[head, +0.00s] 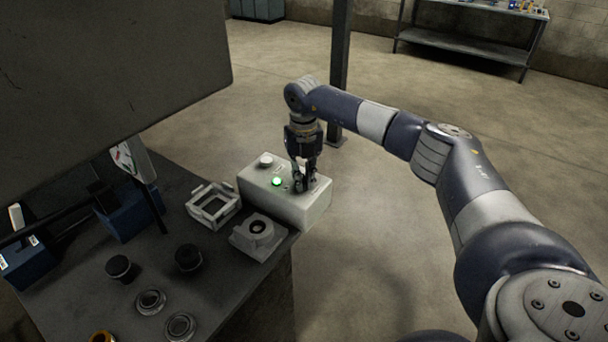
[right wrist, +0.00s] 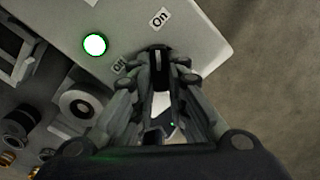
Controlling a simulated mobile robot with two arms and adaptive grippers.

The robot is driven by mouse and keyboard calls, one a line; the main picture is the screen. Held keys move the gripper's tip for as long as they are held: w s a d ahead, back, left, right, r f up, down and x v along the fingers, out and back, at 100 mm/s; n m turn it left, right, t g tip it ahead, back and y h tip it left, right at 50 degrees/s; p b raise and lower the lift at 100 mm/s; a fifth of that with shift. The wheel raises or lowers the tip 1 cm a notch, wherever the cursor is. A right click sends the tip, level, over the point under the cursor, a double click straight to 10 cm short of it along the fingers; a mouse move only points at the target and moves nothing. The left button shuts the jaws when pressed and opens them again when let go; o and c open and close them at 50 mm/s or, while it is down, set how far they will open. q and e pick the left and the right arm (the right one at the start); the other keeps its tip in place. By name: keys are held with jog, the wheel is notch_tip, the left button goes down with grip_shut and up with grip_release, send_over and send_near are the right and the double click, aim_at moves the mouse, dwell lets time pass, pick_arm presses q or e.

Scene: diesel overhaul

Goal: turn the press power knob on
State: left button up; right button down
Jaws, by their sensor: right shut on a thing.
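The white control box (head: 306,207) stands at the right end of the dark table, and its top also shows in the right wrist view (right wrist: 195,35). My right gripper (head: 301,186) points down onto the box top. In the right wrist view its fingers (right wrist: 158,72) are closed around the dark power knob (right wrist: 158,57), whose pale mark points toward the "On" label (right wrist: 160,18). The "Off" label (right wrist: 119,66) is to the left of the knob. A green lamp (head: 277,182) on the box is lit. My left gripper is out of view.
A white round button (head: 265,160) sits on the box's far part. A pale square frame (head: 213,206) and a block with a round hole (head: 257,237) stand beside the box. Black cylinders (head: 189,258) and metal rings (head: 181,326) lie nearer. Open floor is at right.

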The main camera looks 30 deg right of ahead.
aim_at(304, 180)
jog(key=shift+w+r+m, duration=0.1)
jog(key=shift+m, duration=0.3)
jog(key=c, duration=1.6)
grip_release()
notch_tip(304, 180, up, 12)
jog(key=shift+f, duration=0.1)
